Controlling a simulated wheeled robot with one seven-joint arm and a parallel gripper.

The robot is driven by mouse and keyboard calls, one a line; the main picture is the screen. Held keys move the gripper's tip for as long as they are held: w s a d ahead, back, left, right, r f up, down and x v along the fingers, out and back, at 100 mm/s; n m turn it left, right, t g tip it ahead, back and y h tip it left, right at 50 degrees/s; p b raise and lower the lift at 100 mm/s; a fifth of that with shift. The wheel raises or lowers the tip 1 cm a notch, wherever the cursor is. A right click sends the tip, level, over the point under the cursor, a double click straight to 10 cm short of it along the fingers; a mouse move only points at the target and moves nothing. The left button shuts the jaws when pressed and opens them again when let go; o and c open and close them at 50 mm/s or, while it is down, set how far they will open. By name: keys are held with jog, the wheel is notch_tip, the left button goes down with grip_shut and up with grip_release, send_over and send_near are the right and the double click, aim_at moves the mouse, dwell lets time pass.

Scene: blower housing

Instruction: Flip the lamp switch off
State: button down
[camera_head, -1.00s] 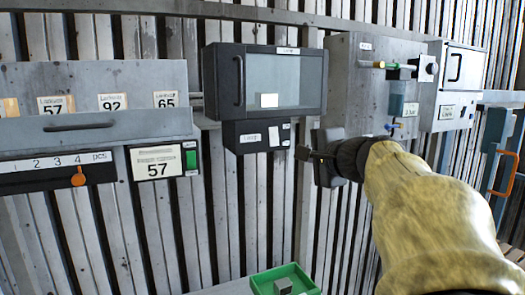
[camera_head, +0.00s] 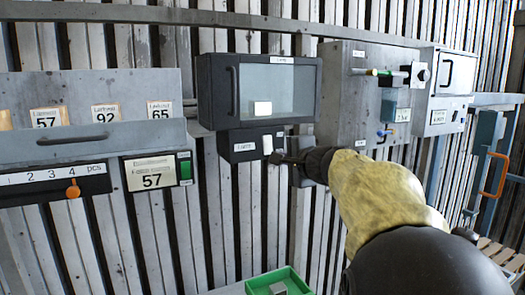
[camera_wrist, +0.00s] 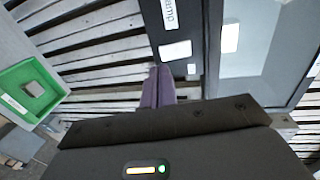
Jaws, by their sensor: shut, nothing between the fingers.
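The dark lamp switch box (camera_head: 236,158) hangs below a dark windowed cabinet (camera_head: 203,95). It has a lamp label (camera_head: 245,147) and a white switch rocker (camera_head: 267,145) to the label's right. In the wrist view the rocker (camera_wrist: 175,50) lies just beyond the fingertips, with a smaller white patch (camera_wrist: 191,69) beside it. My gripper (camera_head: 277,157) is shut and empty, at the lower right of the rocker. In the wrist view its fingers (camera_wrist: 158,72) lie together by the box's edge. I cannot tell whether they touch the rocker.
A grey panel (camera_head: 340,105) with knobs and a valve stands to the right. A counter unit with a green button (camera_head: 185,168) is on the left. A green tray (camera_head: 258,284) holding a grey block (camera_head: 278,288) sits below. The slatted wall under the switch box is clear.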

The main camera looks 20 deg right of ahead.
aim_at(268, 145)
jog(key=w+f+p, duration=0.1)
jog(key=w+p, duration=0.1)
jog(key=w, duration=0.4)
jog(key=shift+w, duration=0.15)
jog(key=shift+f, duration=0.15)
